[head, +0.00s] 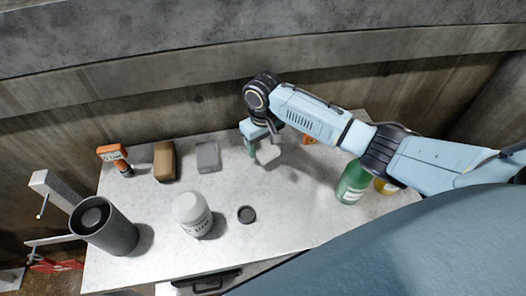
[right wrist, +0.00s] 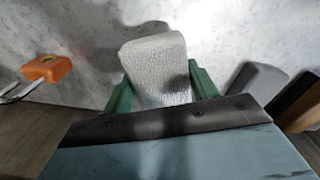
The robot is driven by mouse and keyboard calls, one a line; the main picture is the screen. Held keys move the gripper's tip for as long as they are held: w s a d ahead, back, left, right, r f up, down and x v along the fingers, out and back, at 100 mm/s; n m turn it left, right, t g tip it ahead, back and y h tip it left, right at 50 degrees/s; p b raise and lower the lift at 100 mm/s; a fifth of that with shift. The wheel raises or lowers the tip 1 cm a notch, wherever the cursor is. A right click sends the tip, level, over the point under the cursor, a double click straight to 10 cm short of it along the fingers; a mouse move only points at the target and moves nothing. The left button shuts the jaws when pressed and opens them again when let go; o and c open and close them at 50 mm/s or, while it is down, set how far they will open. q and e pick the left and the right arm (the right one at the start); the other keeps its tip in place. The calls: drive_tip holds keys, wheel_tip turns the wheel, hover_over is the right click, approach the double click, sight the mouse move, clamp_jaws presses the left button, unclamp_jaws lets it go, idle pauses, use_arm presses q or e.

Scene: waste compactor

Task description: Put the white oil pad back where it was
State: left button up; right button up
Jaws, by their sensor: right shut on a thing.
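The white oil pad (head: 267,153) is a small pale block at the back middle of the table in the head view. It also shows in the right wrist view (right wrist: 158,68) with a textured top. My right gripper (head: 259,152) is shut on it, with a green finger on each side of the pad (right wrist: 160,90). I cannot tell whether the pad touches the table. My left gripper is not in view.
A grey block (head: 208,156), a brown block (head: 164,160) and an orange-headed tool (head: 113,155) stand left of the pad. A green bottle (head: 352,182) stands right. The front right tabletop is clear.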

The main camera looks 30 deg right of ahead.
sight(263, 151)
wheel_tip(263, 151, down, 3)
drive_tip(key=shift+r+b, duration=0.1)
drive_tip(key=shift+b, duration=0.2)
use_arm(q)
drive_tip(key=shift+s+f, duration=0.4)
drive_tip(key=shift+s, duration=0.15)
use_arm(e)
drive_tip(key=o, duration=0.9)
drive_tip(key=shift+f, duration=0.25)
use_arm(q)
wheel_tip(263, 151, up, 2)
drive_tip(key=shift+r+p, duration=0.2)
drive_tip(key=shift+p, duration=1.05)
use_arm(e)
wheel_tip(263, 151, up, 12)
drive_tip(key=shift+r, duration=0.2)
